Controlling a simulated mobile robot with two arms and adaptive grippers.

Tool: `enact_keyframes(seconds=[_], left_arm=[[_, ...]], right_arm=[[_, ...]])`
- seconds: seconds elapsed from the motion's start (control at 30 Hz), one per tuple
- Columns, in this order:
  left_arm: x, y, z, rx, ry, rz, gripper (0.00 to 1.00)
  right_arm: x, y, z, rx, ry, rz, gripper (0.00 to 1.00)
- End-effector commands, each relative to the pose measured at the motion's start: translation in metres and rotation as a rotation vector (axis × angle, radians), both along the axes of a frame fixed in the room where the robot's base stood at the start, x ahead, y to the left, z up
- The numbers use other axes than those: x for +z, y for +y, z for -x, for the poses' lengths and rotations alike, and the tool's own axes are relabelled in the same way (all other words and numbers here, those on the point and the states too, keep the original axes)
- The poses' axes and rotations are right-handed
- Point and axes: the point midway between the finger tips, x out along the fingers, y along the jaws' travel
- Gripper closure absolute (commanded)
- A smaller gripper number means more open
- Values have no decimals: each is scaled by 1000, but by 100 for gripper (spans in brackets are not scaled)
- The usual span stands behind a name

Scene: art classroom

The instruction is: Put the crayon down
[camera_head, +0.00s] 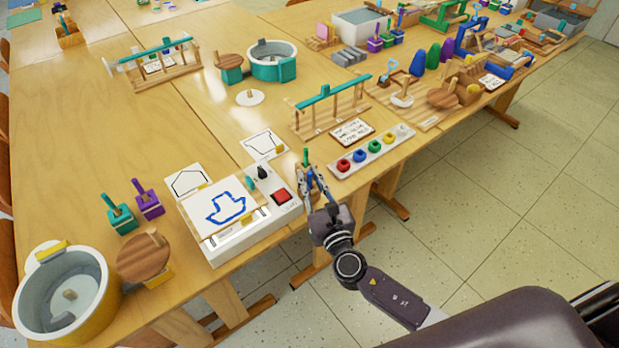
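A small green crayon (306,156) stands upright at the fingertips of my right gripper (306,169). The fingers close in around its lower part and hide it. The gripper is over the front edge of the wooden table (160,120), just right of a white box with a red button (281,196). I cannot tell the exact gap between the crayon and the tabletop. My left gripper is not in view.
A white board with a blue boat drawing (226,206) lies on the box. A tray of colored knobs (371,151) is to the right. Outline cards (187,182) lie behind the box. A round tub (66,290) stands at the left. Bare tabletop lies behind the cards.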

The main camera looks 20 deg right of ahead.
Motion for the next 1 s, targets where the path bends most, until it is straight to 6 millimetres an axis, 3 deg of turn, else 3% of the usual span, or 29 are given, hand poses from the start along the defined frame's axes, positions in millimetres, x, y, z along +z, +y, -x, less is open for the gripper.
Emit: enact_keyframes(seconds=[0.43,0.8,1.0], left_arm=[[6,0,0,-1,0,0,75],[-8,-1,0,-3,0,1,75],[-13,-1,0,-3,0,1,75]], right_arm=[[6,0,1,0,1,0,75],[0,-2,78,2,3,0,75],[2,-3,109,1,2,1,75]])
